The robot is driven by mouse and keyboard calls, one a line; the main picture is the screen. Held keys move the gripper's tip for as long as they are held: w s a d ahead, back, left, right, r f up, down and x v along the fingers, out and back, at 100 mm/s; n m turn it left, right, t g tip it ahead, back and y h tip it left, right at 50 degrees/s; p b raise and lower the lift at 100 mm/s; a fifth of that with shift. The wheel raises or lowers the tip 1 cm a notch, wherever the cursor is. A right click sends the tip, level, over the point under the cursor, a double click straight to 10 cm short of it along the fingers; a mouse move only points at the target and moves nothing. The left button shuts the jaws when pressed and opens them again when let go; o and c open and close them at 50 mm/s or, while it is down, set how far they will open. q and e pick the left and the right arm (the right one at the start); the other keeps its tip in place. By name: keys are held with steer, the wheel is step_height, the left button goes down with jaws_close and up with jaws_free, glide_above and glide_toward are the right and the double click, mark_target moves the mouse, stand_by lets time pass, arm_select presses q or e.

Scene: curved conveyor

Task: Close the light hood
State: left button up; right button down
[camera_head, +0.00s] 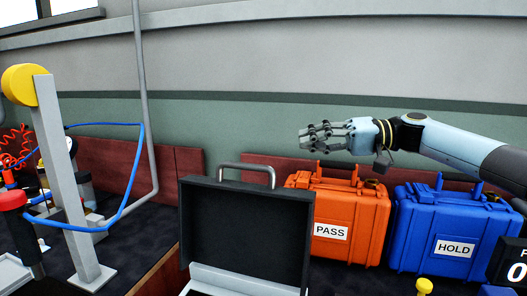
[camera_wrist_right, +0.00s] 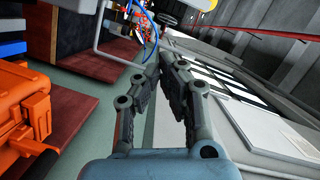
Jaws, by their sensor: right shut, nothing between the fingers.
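The light hood (camera_head: 245,230) is a dark, boxy lid with a grey handle (camera_head: 246,168) along its top edge. It stands open and upright in the lower middle of the head view, above a pale base (camera_head: 250,282) that the picture's bottom edge cuts off. My right gripper (camera_head: 306,136) points left in the air, above and to the right of the hood's handle, apart from it. It is shut and empty; its fingers also show close together in the right wrist view (camera_wrist_right: 165,68). My left gripper is not in view.
An orange case (camera_head: 345,245) labelled PASS and a blue case (camera_head: 447,215) labelled HOLD stand right of the hood, below my right arm. A grey post (camera_head: 62,170) with a yellow knob and blue hose stands at left. The air above the hood is clear.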

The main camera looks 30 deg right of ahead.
steer(key=w+a+f+p, duration=0.2)
steer(key=a+p, duration=0.1)
steer(key=a, duration=0.7)
steer(key=shift+w+a+f, duration=0.15)
steer(key=shift+w+a, duration=0.05)
steer(key=shift+w, duration=0.05)
